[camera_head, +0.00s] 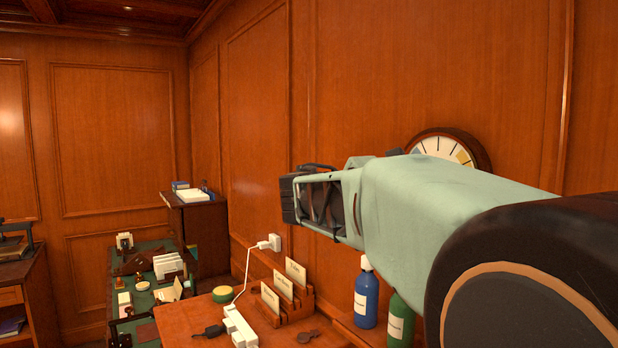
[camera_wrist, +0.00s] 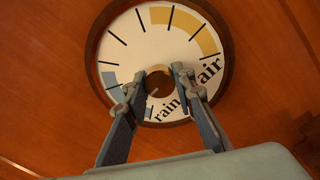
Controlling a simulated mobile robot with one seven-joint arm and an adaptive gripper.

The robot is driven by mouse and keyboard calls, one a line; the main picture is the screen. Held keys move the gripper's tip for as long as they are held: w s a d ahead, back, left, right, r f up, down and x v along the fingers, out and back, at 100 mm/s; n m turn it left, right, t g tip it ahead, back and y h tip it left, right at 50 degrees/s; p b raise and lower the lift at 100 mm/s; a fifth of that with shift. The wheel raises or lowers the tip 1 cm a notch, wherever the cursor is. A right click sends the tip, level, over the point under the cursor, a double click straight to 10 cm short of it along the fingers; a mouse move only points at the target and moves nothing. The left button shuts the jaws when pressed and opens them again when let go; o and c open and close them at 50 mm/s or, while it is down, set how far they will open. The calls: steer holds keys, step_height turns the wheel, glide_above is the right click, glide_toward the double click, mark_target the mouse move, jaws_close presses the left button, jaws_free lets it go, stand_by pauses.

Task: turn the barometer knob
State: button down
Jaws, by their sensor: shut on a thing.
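The barometer (camera_wrist: 128,52) is a round wall dial with a dark wooden rim, a white face, black ticks, yellow and blue bands and the words "rain" and "air" showing. Its small brown knob (camera_wrist: 158,80) sits at the centre of the face in the wrist view. My gripper (camera_wrist: 159,82) has one finger on each side of the knob and is shut on it. The lower part of the face is partly hidden by the fingers. In the head view the barometer (camera_head: 437,146) shows only its upper part above my arm, which hides the knob and the contact.
Blue (camera_head: 366,297) and green (camera_head: 400,320) bottles stand close beneath the arm. Panelled wall surrounds the dial.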

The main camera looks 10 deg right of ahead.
steer(key=c, duration=1.6)
jaws_free()
steer(key=shift+r, duration=0.1)
step_height(320, 180, up, 10)
steer(key=shift+f, duration=0.1)
